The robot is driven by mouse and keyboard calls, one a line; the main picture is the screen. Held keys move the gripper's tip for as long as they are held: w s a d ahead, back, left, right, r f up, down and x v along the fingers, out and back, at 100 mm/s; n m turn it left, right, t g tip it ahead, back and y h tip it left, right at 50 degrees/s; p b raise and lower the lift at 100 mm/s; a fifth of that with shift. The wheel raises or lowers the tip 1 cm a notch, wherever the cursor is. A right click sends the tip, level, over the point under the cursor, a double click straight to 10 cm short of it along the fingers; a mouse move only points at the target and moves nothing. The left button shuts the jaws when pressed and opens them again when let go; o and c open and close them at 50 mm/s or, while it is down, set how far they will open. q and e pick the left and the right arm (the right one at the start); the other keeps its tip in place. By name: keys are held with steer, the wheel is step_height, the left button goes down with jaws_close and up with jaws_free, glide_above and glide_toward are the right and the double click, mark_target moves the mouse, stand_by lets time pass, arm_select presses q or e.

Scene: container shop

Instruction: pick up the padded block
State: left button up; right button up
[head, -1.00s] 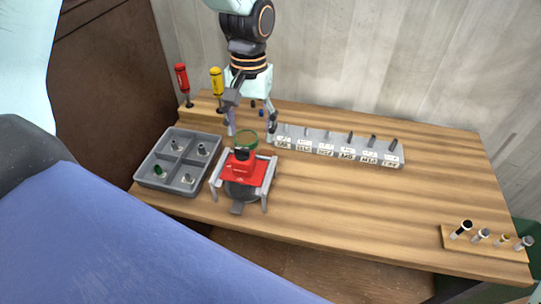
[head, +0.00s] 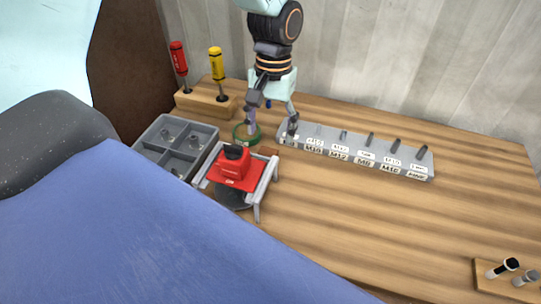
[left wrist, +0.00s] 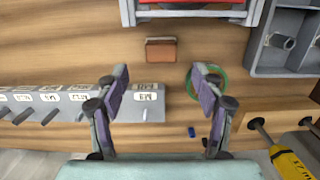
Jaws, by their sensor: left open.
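The padded block is a small reddish-brown block (left wrist: 160,50) lying on the wooden table in the left wrist view, just beyond my open fingertips and midway between them. In the head view only a small part of the block (head: 269,151) shows, beside the red device. My left gripper (head: 270,132) is open and empty, pointing down over the back of the table. In the left wrist view its two purple-padded fingers (left wrist: 160,72) are spread wide, apart from the block. My right gripper is not in view.
A red device on a grey frame (head: 232,168) stands close to the block. A labelled grey rack with pegs (head: 360,153) and a green ring (head: 246,140) lie near the fingers. A grey divided tray (head: 150,150) and a screwdriver stand (head: 205,104) are left. The table's right middle is clear.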

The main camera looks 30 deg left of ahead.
mark_target(268, 151)
arm_select(q)
steer(key=f, duration=0.2)
steer(key=s+f, duration=0.1)
steer(key=f, duration=0.2)
steer(key=shift+s+f, duration=0.1)
steer(key=shift+f, duration=0.4)
steer(key=shift+c, duration=0.2)
steer(key=shift+r, duration=0.15)
steer(key=shift+c, duration=1.4)
steer(key=c, duration=0.9)
